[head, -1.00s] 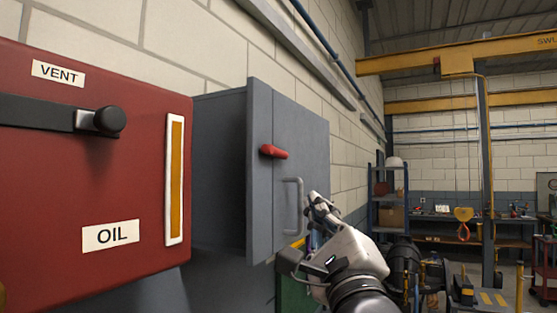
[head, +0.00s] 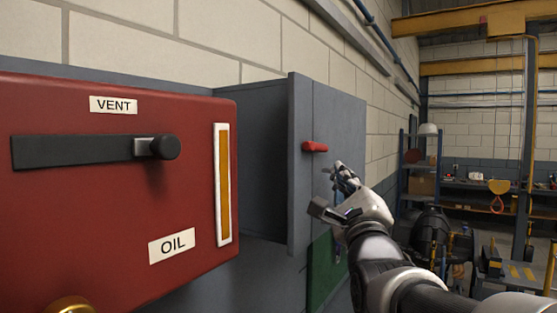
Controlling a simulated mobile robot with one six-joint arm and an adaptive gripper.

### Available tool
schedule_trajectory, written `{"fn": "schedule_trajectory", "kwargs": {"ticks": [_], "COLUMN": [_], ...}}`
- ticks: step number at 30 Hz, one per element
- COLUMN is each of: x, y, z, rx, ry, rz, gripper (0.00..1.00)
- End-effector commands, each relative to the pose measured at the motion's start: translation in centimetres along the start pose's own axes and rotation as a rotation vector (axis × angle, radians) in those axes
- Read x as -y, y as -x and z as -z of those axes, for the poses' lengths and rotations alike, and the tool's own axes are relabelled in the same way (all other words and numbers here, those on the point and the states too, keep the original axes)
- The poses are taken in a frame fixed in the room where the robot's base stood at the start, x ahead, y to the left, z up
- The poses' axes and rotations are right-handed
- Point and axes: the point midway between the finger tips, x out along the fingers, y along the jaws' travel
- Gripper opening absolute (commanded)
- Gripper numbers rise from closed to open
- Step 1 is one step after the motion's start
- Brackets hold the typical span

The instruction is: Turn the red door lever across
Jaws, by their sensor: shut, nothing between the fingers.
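The red door lever (head: 315,147) sits on the front of a grey cabinet door (head: 340,115), in the middle of the head view. It lies roughly level, pointing right. My gripper (head: 340,170) is shut and empty, just below and to the right of the lever in the picture. I see no contact between them, but the gap in depth is hard to judge. My gripper and wrist cover the door handle.
A red oil box (head: 90,210) with VENT and OIL labels, a black arm with a knob (head: 165,147) and a sight gauge (head: 223,185) stands at the left. Shelves (head: 420,160) and a yellow crane beam (head: 470,25) are behind at the right.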

Motion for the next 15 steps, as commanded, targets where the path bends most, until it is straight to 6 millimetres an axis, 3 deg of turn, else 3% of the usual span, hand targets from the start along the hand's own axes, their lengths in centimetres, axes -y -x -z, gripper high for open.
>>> {"fn": "schedule_trajectory", "kwargs": {"ticks": [1, 5, 15], "x": [0.1, 0.1, 0.1], "y": [-0.7, -1.6, -2.1], "z": [-1.1, -2.0, -2.5], "rx": [0.007, 0.005, 0.003], "ry": [-0.002, -0.002, 0.000], "rz": [0.000, 0.000, 0.000], "gripper": [0.00, 0.00, 0.00]}}
